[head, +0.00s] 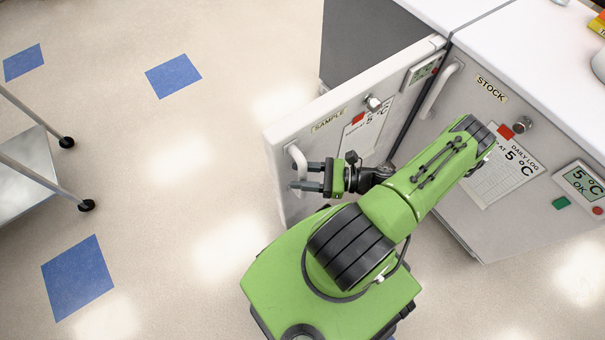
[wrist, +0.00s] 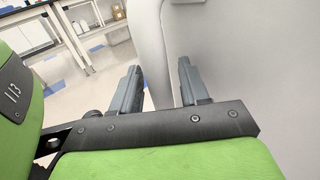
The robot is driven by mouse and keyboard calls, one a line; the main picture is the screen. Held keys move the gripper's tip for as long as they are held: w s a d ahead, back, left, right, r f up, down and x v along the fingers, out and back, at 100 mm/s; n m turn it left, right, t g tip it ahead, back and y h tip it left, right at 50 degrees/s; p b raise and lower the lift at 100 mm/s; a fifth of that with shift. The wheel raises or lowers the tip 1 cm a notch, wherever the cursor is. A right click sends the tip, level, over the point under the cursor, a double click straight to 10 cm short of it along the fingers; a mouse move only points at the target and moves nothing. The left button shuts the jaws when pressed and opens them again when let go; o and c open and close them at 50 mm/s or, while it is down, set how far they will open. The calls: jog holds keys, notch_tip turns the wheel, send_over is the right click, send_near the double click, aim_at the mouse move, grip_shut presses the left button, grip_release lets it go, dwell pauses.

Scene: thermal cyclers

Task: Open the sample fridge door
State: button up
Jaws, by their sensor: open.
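The sample fridge door (head: 318,142), white-edged with a grey face labelled SAMPLE, stands swung out from the fridge row, its far end near the stock fridge. Its white handle (head: 297,158) is near the free left edge. My gripper (head: 303,176) is open at the lower part of this handle. In the wrist view, the two grey fingers (wrist: 158,66) lie on either side of a white upright bar (wrist: 150,38), apparently the handle, in front of the grey door face (wrist: 250,60). Whether a finger touches the bar cannot be told.
The stock fridge (head: 470,130) is shut at the right, with its own handle (head: 440,90) and a daily log sheet. A metal cart (head: 25,165) stands at the left. The floor between cart and door is clear. White counters (head: 545,60) top the fridges.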

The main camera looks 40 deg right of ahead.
dwell(0.4)
jog(key=v, duration=1.5)
jog(key=shift+s+d, duration=0.2)
jog(key=shift+s, duration=0.1)
